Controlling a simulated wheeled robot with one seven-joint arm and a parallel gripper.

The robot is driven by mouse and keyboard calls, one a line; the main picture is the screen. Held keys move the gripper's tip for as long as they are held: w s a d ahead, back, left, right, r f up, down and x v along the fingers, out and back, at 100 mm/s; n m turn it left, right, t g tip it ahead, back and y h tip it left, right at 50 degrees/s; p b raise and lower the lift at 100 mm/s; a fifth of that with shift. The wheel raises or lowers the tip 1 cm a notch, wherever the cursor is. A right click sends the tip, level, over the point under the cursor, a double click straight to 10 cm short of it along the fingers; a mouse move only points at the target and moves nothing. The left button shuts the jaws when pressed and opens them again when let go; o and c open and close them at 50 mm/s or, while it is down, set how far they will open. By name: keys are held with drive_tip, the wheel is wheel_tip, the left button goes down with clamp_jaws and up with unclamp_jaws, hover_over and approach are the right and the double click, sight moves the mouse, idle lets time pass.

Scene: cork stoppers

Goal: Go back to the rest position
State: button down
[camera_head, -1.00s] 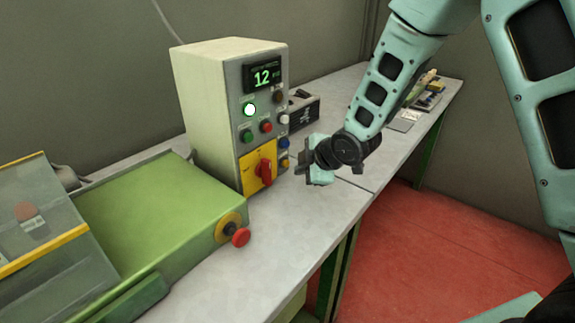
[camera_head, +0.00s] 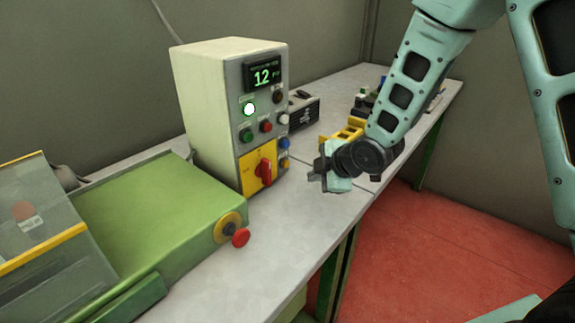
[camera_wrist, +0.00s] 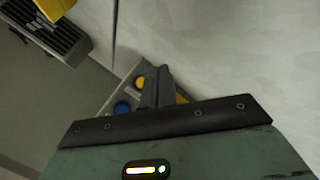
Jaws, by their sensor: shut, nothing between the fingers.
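My gripper (camera_head: 316,172) is at the end of my arm, right of the control box (camera_head: 212,110) and over the grey bench (camera_head: 240,262). Its fingers point left toward the box and are apart from it. In the wrist view my gripper (camera_wrist: 157,86) has its fingers together with nothing between them. The box shows a green "12" on its display, a lit round button (camera_head: 249,109), several coloured buttons and a red rotary switch (camera_head: 265,171) on a yellow plate. In the wrist view part of the box's button panel (camera_wrist: 122,96) shows behind the fingers, partly hidden by them.
A green machine (camera_head: 145,215) with a clear guard and a red knob (camera_head: 241,238) stands at the left. A black device (camera_head: 302,112) sits behind the box. A yellow item (camera_head: 343,133) and small objects lie farther back, partly hidden by my arm. Red floor (camera_head: 420,250) lies right of the bench.

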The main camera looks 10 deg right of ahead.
drive_tip(key=shift+m+g, duration=0.6)
drive_tip(key=shift+m, duration=0.3)
drive_tip(key=s+a+r, duration=0.1)
drive_tip(key=s, duration=0.1)
drive_tip(key=s+a+r, duration=0.1)
drive_tip(key=a, duration=0.1)
drive_tip(key=shift+s+r, duration=0.2)
drive_tip(key=shift+s, duration=0.2)
drive_tip(key=s+a+r+m+g+h+p, duration=0.1)
drive_tip(key=s+a+r+m+g, duration=0.1)
drive_tip(key=s, duration=1.2)
drive_tip(key=s+a+r+m+g+h+p, duration=0.1)
drive_tip(key=s+r+m+g, duration=0.4)
drive_tip(key=s, duration=0.9)
drive_tip(key=shift+a+r+m+h, duration=0.25)
drive_tip(key=shift+a+m+h, duration=0.15)
drive_tip(key=shift+a+h, duration=0.15)
